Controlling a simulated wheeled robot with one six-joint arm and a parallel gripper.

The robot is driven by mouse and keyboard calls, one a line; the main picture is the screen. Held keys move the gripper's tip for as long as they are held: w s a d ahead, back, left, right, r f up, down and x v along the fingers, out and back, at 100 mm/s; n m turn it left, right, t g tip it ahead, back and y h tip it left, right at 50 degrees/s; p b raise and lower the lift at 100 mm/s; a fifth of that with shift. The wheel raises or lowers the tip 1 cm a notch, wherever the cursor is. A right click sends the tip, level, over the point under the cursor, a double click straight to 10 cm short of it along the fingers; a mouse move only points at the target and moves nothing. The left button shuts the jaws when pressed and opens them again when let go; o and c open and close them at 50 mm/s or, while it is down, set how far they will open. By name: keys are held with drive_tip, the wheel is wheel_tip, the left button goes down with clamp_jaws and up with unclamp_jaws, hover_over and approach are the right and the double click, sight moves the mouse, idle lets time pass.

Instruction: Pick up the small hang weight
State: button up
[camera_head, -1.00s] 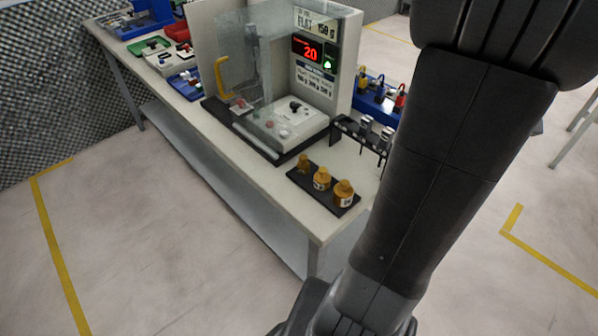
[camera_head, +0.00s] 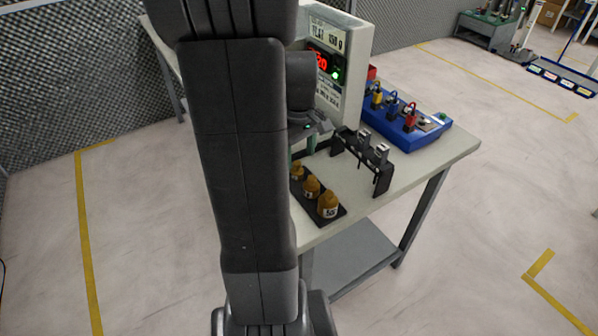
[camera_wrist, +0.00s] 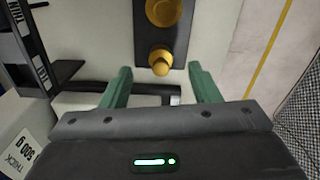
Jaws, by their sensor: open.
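Several brass weights stand in a row on a dark tray (camera_head: 342,211). The smallest one (camera_head: 297,173) is at the far end, partly beside my arm, with the middle one (camera_head: 312,187) and the largest one (camera_head: 328,206) nearer. My gripper (camera_head: 304,146) is over the table just beyond the small weight. In the wrist view the green fingers of my gripper (camera_wrist: 162,88) are apart and empty. The small weight (camera_wrist: 160,62) lies ahead, between the lines of the fingers, with a bigger weight (camera_wrist: 163,11) behind it.
A black rack (camera_head: 352,160) with metal pieces stands right of the weights. The display panel (camera_head: 340,62) rises behind my gripper. A blue tray (camera_head: 405,122) with padlock-like items is at the back right. The table's front right corner is clear.

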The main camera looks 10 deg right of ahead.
drive_tip(key=shift+w+a+f, duration=0.1)
drive_tip(key=shift+w+f, duration=0.05)
drive_tip(key=shift+f, duration=1.15)
drive_tip(key=shift+w+a+f, duration=0.1)
drive_tip(key=shift+w+f, duration=0.05)
drive_tip(key=shift+f, duration=1.15)
drive_tip(key=c, duration=1.2)
